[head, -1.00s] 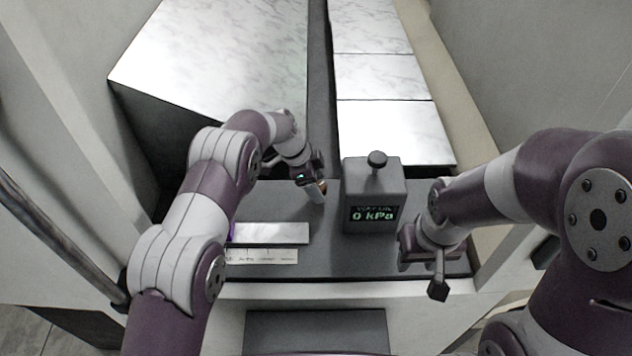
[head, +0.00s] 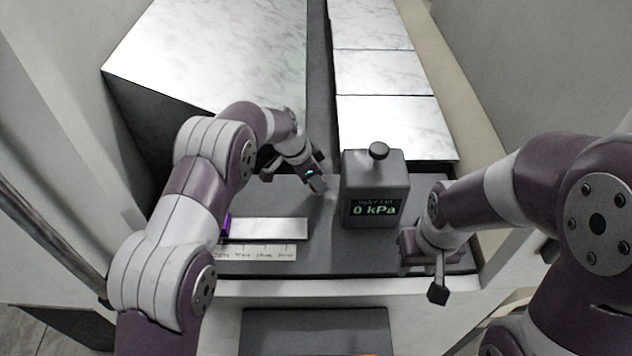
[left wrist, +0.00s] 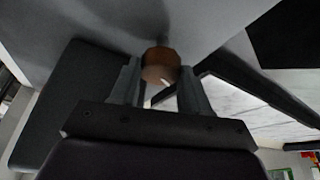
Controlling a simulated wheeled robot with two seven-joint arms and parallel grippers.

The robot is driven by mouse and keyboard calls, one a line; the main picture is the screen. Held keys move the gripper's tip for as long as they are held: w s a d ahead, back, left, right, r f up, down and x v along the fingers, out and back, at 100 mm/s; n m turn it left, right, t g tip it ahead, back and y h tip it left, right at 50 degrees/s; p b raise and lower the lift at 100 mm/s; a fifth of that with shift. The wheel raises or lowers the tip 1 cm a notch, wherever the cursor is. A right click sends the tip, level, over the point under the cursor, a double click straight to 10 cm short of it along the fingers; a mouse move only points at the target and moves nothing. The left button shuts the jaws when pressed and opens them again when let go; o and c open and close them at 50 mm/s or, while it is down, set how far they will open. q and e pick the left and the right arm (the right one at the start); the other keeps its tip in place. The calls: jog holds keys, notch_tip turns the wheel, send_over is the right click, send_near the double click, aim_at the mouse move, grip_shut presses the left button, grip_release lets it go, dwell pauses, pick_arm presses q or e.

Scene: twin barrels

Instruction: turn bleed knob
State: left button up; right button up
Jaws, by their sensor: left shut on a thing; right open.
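A brown, faceted knob with a pale mark (left wrist: 161,66) sits between the two fingers of my left gripper (left wrist: 158,85) in the left wrist view. The fingers are shut on it. In the head view my left gripper (head: 318,185) is left of the gauge box and hides the knob.
A bright metal plate (head: 265,228) and a printed scale strip (head: 255,252) with a purple marker (head: 227,226) lie left of the box. Large marble-topped blocks (head: 215,60) stand behind at left, with more marble slabs (head: 385,75) behind the box.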

pick_arm(q)
jog(key=shift+f+n+t+b, duration=0.1)
jog(key=shift+n+t+b, duration=0.35)
jog(key=shift+n, duration=0.75)
jog(key=shift+s+n+t+y, duration=0.1)
jog(key=shift+n+t+y, duration=0.3)
jog(key=shift+n, duration=0.8)
jog(key=o, duration=1.1)
jog(key=shift+c, duration=0.2)
